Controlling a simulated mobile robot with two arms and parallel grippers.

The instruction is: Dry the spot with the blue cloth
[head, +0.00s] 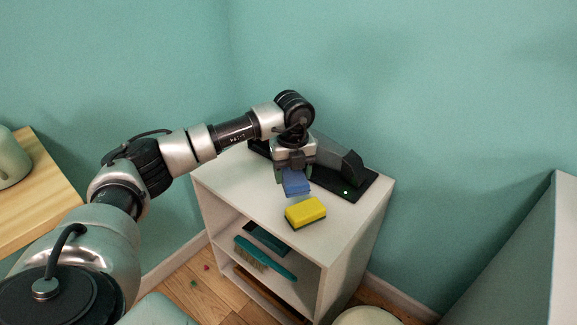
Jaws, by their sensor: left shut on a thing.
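My left gripper (294,175) is above the top of the white shelf unit (235,190), pointing down. It is shut on the blue cloth (296,184), which hangs below the fingers close to the white top. I cannot tell whether the cloth touches the surface. No wet spot can be made out; the cloth and gripper hide part of the top. My right gripper is not in view.
A yellow sponge with a dark underside (306,212) lies just in front of the cloth. A black device (347,175) stands behind on the top. A teal brush (266,258) lies on the shelf below. A wooden table (35,195) is at left.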

